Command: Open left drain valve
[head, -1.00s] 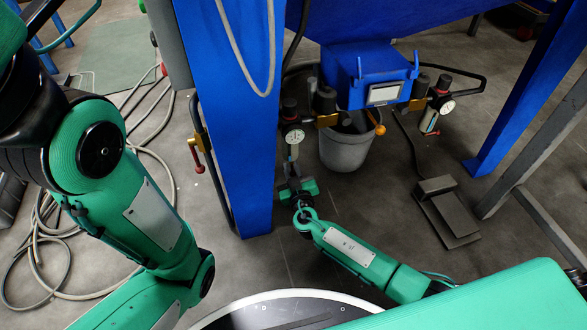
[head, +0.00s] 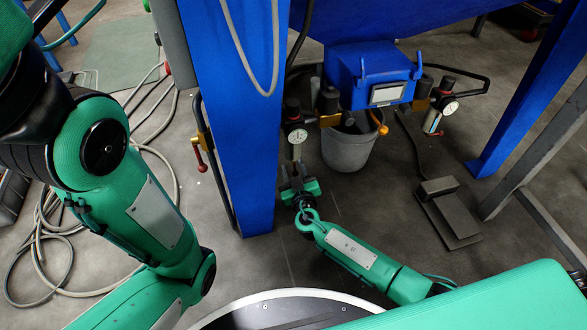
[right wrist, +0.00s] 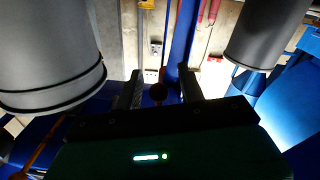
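The left regulator unit with its round white gauge (head: 297,135) hangs beside the blue post. A short pale bowl (head: 297,152) shows under the gauge. The left drain valve at its lower end is too small to make out in the head view. My right gripper (head: 294,168) points up just beneath this bowl. In the right wrist view, my right gripper (right wrist: 160,80) has its two dark fingers apart. A small dark reddish round knob (right wrist: 158,92) shows between them, with gaps on both sides; I cannot tell if it is the valve. My left gripper is out of view.
A grey bucket (head: 347,148) stands behind the right gripper, under a blue box (head: 372,75). A second regulator with a gauge (head: 449,107) hangs to the right. The blue post (head: 240,130) is close on the left. A foot pedal (head: 447,212) lies on the floor.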

